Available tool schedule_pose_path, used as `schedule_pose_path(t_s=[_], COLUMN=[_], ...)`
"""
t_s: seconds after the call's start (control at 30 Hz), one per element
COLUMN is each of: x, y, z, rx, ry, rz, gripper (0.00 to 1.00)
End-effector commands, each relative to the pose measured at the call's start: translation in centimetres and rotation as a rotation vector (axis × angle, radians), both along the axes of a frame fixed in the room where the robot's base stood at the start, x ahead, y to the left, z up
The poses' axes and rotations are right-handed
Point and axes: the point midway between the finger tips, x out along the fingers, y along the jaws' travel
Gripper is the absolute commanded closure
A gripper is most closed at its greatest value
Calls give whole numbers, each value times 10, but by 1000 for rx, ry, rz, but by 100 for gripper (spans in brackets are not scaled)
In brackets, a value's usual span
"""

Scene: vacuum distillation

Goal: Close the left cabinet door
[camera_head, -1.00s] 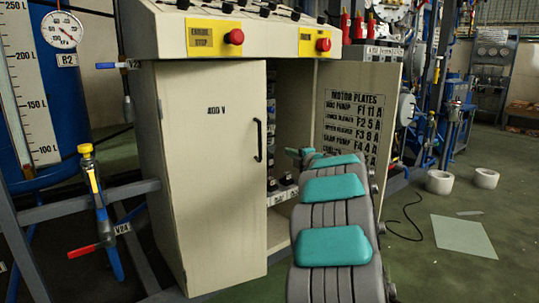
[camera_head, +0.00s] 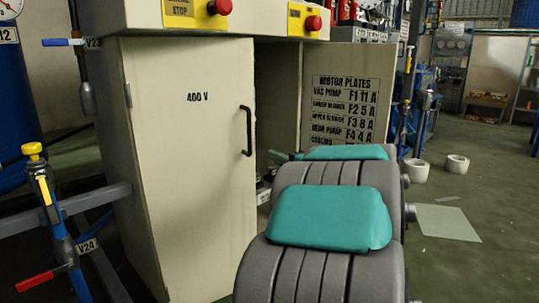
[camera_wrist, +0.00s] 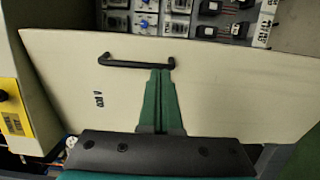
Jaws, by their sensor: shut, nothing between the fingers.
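The left cabinet door (camera_head: 195,150) is a cream panel marked "400 V", with a black bar handle (camera_head: 246,131) near its right edge. It stands partly open, hinged on its left. In the wrist view the door (camera_wrist: 230,95) lies across the picture, with cabinet fittings visible past its edge. My gripper (camera_wrist: 160,74) has green fingers, shut together and empty. Their tips are at the right part of the handle (camera_wrist: 125,64) in that view; I cannot tell if they touch. In the head view my arm hides most of the gripper.
The right cabinet door (camera_head: 345,95), lettered "MOTOR PLATES", stands open. Red stop buttons (camera_head: 220,7) sit above the cabinet. Pipes with a yellow-topped valve (camera_head: 34,152) stand left of it. White rolls (camera_head: 416,170) and a pale sheet (camera_head: 446,223) lie on the floor at right.

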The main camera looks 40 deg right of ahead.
Motion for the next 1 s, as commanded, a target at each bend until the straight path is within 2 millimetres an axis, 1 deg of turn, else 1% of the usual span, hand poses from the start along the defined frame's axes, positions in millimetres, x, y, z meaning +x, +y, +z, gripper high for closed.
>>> schedule_pose_path(t_s=[0.13, 0.4, 0.5, 0.6, 0.8, 1.0], x=[27, 79, 96, 109, 122, 125], y=[-1, -10, -13, -14, -17, -18], z=[0, -1, -1, 0, 0, 0], rx=[-1, 0, 1, 0, 1, 0], ry=[-3, -1, -1, -2, 0, -1], rz=[8, 4, 4, 4, 1, 0], gripper=[100, 100, 100, 100, 100, 100])
